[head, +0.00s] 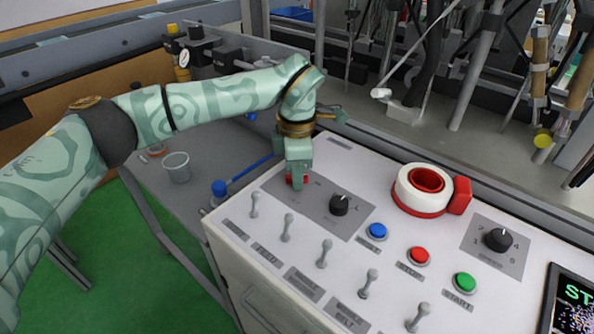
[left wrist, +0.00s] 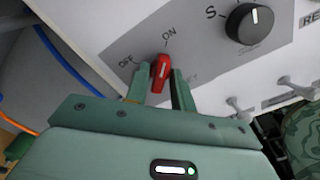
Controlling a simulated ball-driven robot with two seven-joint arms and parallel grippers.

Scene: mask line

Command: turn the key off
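The red key (left wrist: 161,72) stands in a grey panel plate, with OFF printed to its left and ON to its upper right. In the left wrist view its upper end leans toward ON. The key also shows in the head view (head: 289,180), partly hidden by my gripper. My left gripper (head: 297,182) points down onto it. My right gripper is in neither view.
A black selector knob (head: 339,205) is beside the key. Several toggle switches stand in front, with a blue button (head: 377,231), red button (head: 419,256) and green button (head: 464,282) to the right. A red and white emergency stop (head: 424,188) rises behind.

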